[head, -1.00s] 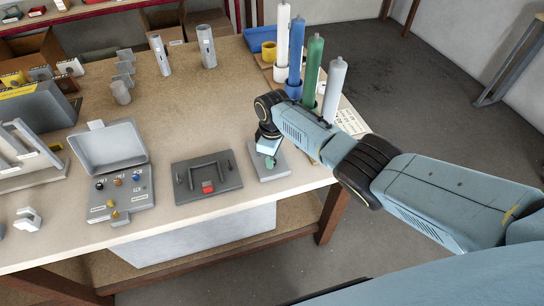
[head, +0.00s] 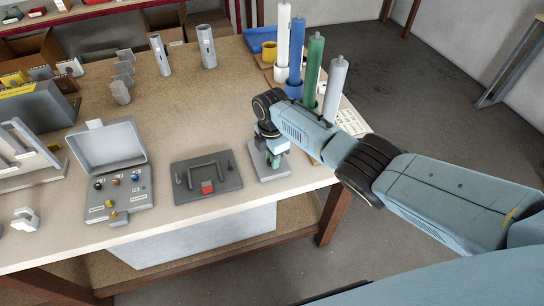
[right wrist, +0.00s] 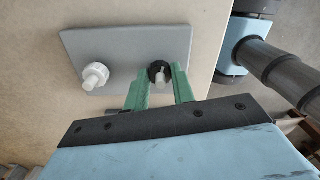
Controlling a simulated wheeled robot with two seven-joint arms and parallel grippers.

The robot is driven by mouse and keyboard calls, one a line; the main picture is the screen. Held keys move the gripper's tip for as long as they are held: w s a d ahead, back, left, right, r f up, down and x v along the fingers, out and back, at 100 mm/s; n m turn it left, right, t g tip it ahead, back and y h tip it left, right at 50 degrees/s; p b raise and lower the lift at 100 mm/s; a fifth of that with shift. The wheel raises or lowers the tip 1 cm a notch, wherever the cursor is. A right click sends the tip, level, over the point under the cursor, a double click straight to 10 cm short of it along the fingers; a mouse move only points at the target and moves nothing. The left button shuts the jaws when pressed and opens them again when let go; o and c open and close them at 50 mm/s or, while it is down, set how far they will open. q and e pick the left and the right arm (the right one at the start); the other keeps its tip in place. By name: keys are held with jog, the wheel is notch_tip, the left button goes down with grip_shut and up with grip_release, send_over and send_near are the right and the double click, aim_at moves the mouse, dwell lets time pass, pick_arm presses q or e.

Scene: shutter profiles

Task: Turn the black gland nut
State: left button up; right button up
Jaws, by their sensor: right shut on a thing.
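The black gland nut (right wrist: 159,72) sits on a pale stub on a grey plate (right wrist: 125,42) in the right wrist view. My right gripper (right wrist: 160,84) has its green fingers on either side of this nut and is shut on it. A white gland nut (right wrist: 94,76) on the same plate stands apart to the left, untouched. In the head view my right gripper (head: 274,161) points down at the grey plate (head: 265,177) near the table's front edge. The black nut is hidden there by the gripper. My left gripper is not in view.
A dark plate with a handle and red block (head: 225,182) lies just left of the grey plate. An open grey box with knobs (head: 118,202) stands farther left. White, blue, green and grey tubes (head: 313,68) stand behind my right arm. The table's middle is clear.

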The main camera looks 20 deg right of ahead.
jog(key=shift+n, duration=0.7)
jog(key=o, duration=1)
jog(key=shift+r, duration=0.1)
notch_tip(320, 180, up, 13)
jog(key=p, duration=0.1)
jog(key=shift+w+r, duration=0.15)
